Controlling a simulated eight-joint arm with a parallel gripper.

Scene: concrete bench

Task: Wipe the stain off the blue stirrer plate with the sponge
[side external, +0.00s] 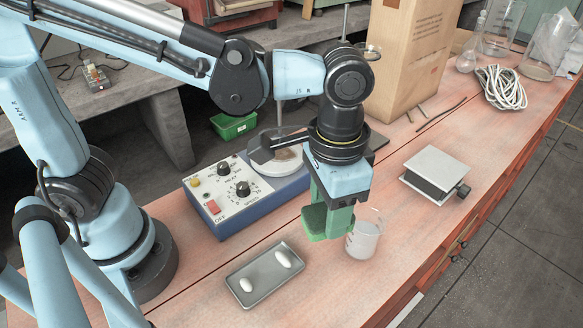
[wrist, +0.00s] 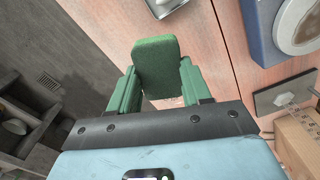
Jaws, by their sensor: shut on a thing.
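The blue stirrer plate (side external: 246,196) stands on the bench left of my gripper, with a control panel and a round white top (side external: 262,164). A brown stain (side external: 287,154) shows on that top, partly hidden by my wrist; it also shows in the wrist view (wrist: 309,24) at upper right. My gripper (side external: 329,212) has green fingers and points down, in front of and to the right of the stirrer plate. It is shut on the green sponge (wrist: 157,66), which sits between the fingers, above the bench and apart from the stirrer plate.
A glass beaker (side external: 363,240) stands close to the right of the sponge. A metal tray (side external: 262,286) with two white stir bars lies in front. A lab jack (side external: 436,172), a tall brown paper bag (side external: 412,55) and a coiled white cable (side external: 501,88) stand farther right and back.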

